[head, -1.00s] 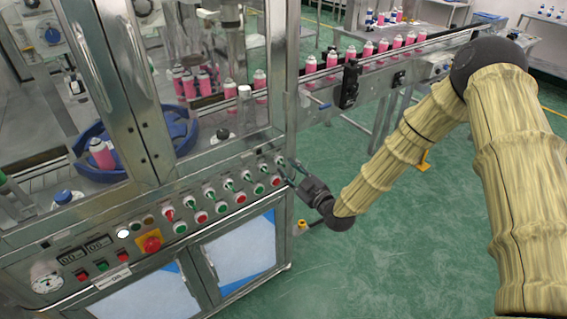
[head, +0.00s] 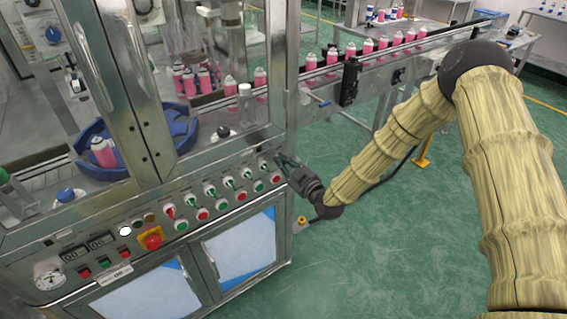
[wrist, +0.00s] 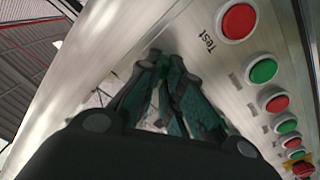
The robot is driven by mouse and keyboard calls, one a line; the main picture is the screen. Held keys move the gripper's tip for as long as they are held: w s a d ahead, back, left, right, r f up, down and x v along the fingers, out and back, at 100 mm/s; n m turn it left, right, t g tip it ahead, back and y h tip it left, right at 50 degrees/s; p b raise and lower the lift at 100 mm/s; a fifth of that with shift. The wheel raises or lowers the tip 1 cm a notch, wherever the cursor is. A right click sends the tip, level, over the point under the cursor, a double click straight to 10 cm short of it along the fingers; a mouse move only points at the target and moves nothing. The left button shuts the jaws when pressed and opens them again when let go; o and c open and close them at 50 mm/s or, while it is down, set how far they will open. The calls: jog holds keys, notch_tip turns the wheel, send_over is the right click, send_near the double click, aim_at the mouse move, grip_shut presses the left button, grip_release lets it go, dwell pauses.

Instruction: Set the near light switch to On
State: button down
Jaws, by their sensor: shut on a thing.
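My gripper (head: 281,159) is at the right end of the machine's front control panel (head: 130,213). In the wrist view its dark fingers (wrist: 165,75) are drawn together against the metal panel face, beside the printed word "Test". They are shut on a small control there, which I take as the near light switch. It is almost wholly hidden by the fingers, so its setting cannot be read.
A row of switches and red and green buttons (head: 276,178) runs left from my gripper. A red emergency stop (head: 151,239) is further left. A conveyor (head: 400,50) with pink cans is behind the arm. Green floor (head: 400,250) is clear at the right.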

jog(key=shift+f+m+b, duration=0.1)
jog(key=shift+m+b, duration=0.2)
jog(key=shift+b, duration=0.05)
jog(key=shift+m+b, duration=0.5)
jog(key=shift+b, duration=0.05)
jog(key=shift+w+d+m+b, duration=0.1)
jog(key=shift+d+m+b, duration=0.05)
jog(key=shift+m+b, duration=2)
jog(key=shift+w+d+m+b, duration=0.15)
jog(key=shift+m+b, duration=1.15)
jog(key=shift+m, duration=1.65)
jog(key=c, duration=1.6)
grip_release()
jog(key=shift+s, duration=0.1)
